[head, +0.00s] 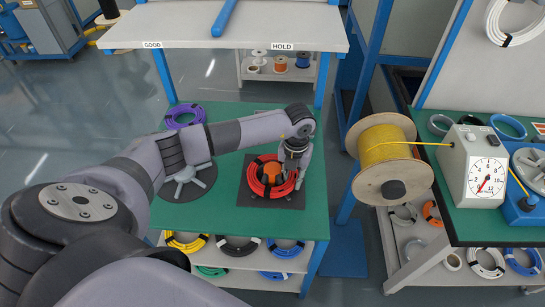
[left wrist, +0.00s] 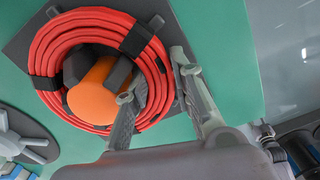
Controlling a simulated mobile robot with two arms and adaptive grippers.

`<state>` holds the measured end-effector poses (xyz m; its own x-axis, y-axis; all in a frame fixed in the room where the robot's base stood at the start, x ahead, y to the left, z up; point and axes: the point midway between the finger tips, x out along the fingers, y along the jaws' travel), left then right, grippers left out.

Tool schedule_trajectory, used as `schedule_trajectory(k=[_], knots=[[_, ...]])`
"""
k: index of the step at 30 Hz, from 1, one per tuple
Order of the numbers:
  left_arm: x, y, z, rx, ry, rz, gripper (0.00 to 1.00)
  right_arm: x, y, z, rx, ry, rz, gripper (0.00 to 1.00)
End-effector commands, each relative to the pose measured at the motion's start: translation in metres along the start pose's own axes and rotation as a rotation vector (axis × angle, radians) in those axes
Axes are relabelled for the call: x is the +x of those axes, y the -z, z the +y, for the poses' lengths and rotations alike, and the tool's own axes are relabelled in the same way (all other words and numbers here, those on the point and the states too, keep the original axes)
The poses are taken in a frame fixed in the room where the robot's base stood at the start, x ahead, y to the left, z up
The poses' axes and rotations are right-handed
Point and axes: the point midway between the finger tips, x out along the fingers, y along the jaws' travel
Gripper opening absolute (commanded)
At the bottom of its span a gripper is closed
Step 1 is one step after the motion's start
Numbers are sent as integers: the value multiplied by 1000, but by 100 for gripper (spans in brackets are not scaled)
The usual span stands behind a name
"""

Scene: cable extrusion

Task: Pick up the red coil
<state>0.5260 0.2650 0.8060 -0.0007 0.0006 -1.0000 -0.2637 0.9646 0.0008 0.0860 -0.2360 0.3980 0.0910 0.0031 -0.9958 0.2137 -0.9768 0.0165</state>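The red coil (head: 254,181) lies flat around an orange and dark hub on a dark square plate (head: 245,199) on the green table. Dark ties band it. In the left wrist view the coil (left wrist: 95,22) fills the upper left, with the orange hub (left wrist: 92,100) inside its ring. My left gripper (head: 292,178) is at the coil's right side in the head view. In the left wrist view its fingers (left wrist: 158,75) are apart, one inside the ring by the hub and one outside, with red strands between them. Contact with the strands is not clear. My right gripper is not in view.
A purple coil (head: 184,115) and a grey spoked holder (head: 187,184) are on the green table (head: 228,222), left of the plate. Several coils lie on the shelf below. A yellow cable spool (head: 385,150) and a dial machine (head: 476,172) stand to the right.

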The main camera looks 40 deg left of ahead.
Motion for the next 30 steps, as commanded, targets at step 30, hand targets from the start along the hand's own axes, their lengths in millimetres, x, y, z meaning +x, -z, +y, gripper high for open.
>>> schedule_trajectory(k=[30], knots=[[-25, -2, -1, 1, 4, -5, 0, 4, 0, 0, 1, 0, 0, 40]])
